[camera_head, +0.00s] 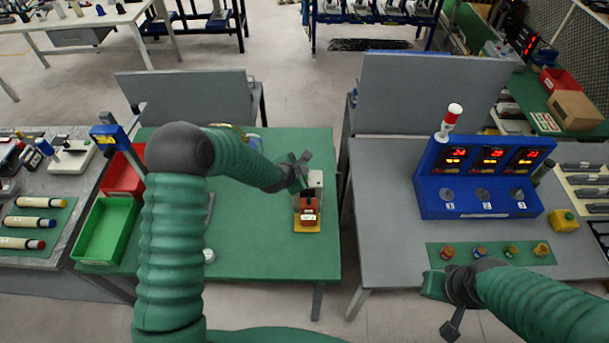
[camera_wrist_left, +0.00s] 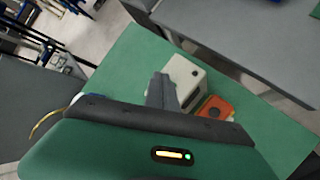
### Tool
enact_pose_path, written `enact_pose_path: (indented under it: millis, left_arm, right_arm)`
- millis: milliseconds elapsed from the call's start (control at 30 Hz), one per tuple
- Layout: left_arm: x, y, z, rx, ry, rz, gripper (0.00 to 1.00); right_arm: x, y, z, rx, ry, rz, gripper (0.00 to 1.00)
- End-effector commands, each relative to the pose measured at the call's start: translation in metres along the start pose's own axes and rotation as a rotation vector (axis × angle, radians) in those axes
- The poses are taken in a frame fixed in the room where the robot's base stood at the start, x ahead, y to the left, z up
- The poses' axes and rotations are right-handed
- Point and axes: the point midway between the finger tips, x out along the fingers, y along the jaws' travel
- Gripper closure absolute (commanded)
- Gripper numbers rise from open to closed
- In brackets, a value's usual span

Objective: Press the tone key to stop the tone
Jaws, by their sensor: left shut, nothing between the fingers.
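A small orange-red device (camera_head: 308,206) with a dark top part sits on a yellow base on the green table; it looks like the tone key, though I cannot read a label. A whitish box (camera_head: 315,182) stands right behind it. Both the orange-red device (camera_wrist_left: 215,108) and the whitish box (camera_wrist_left: 188,78) show in the left wrist view. My left gripper (camera_head: 302,168) is shut and empty, beside and above the whitish box; I cannot tell whether it touches. My right gripper (camera_head: 447,303) hangs at the front edge of the grey table, its jaws unclear.
A blue unit (camera_head: 430,190) with red displays and knobs stands on the grey table (camera_head: 385,200), with a red-and-white lamp (camera_head: 452,118). Small coloured parts lie on a green mat (camera_head: 437,254). Red (camera_head: 122,175) and green (camera_head: 105,230) bins stand left. The green table's front right (camera_head: 270,255) is clear.

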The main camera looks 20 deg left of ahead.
Motion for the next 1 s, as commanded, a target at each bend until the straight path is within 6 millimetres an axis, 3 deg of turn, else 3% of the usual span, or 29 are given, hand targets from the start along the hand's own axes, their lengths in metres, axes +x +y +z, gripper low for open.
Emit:
enact_pose_path:
  millis: [400, 1000]
  left_arm:
    - [-0.038, 0.028, 0.027, -0.002, 0.000, 0.001, 1.00]
    - [-0.039, 0.029, 0.029, 0.000, -0.001, 0.001, 1.00]
  right_arm:
    - [-0.036, 0.000, -0.009, 0.000, 0.000, 0.000, 1.00]
    - [-0.036, 0.000, -0.009, 0.000, 0.000, 0.000, 1.00]
